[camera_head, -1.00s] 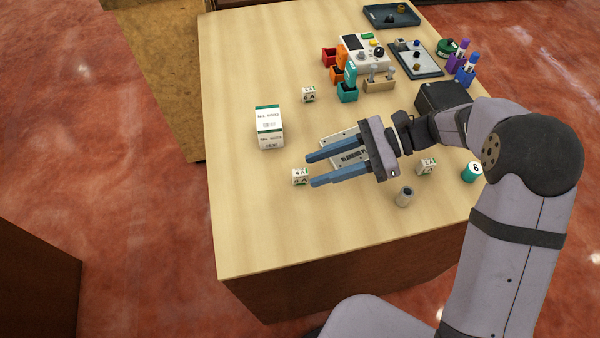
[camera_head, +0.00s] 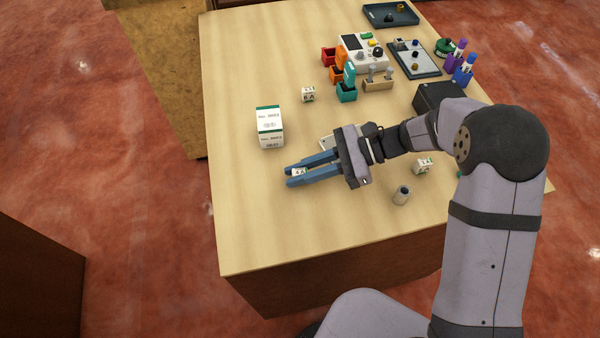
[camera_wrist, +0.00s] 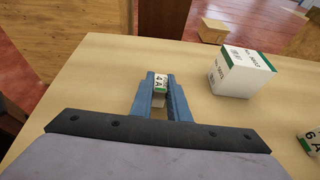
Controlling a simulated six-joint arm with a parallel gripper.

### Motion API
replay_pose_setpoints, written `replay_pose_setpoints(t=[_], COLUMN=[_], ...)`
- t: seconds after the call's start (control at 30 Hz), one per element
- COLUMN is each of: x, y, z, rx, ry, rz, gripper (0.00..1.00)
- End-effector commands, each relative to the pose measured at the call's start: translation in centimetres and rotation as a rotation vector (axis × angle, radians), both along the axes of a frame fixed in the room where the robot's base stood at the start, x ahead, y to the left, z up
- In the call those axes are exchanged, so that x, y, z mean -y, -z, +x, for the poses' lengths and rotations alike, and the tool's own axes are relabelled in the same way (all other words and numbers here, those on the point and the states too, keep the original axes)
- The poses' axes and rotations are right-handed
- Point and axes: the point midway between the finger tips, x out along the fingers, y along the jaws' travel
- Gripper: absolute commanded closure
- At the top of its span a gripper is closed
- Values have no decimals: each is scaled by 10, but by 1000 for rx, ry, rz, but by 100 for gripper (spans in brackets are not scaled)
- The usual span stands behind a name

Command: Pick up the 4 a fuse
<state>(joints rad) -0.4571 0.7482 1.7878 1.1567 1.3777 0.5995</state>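In the head view the fuse (camera_head: 299,172) is mostly hidden by the fingers. My gripper (camera_head: 288,177) is low over the table with its fingers on both sides of the fuse. In the wrist view my gripper (camera_wrist: 160,80) has its fingers close to the fuse's sides. I cannot tell whether they touch it.
A white and green box (camera_head: 270,127) stands behind the gripper. The 6 A fuse (camera_head: 308,94) stands further back. Another small white block (camera_head: 422,166) and a grey cylinder (camera_head: 401,195) are at the right. Colored bins, a device and trays fill the back right. The table's left side is clear.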

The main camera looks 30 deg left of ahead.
Motion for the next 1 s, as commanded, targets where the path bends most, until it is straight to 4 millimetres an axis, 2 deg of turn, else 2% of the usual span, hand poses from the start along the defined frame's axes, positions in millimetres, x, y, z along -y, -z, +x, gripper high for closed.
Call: replay_pose_setpoints(t=[0.47, 0.67, 1.0], x=[0, 0, 0], y=[-6, -29, -83], z=[1, 1, 0], rx=[2, 5, 4], ry=[0, 0, -1], rz=[2, 3, 2], gripper=[100, 100, 100])
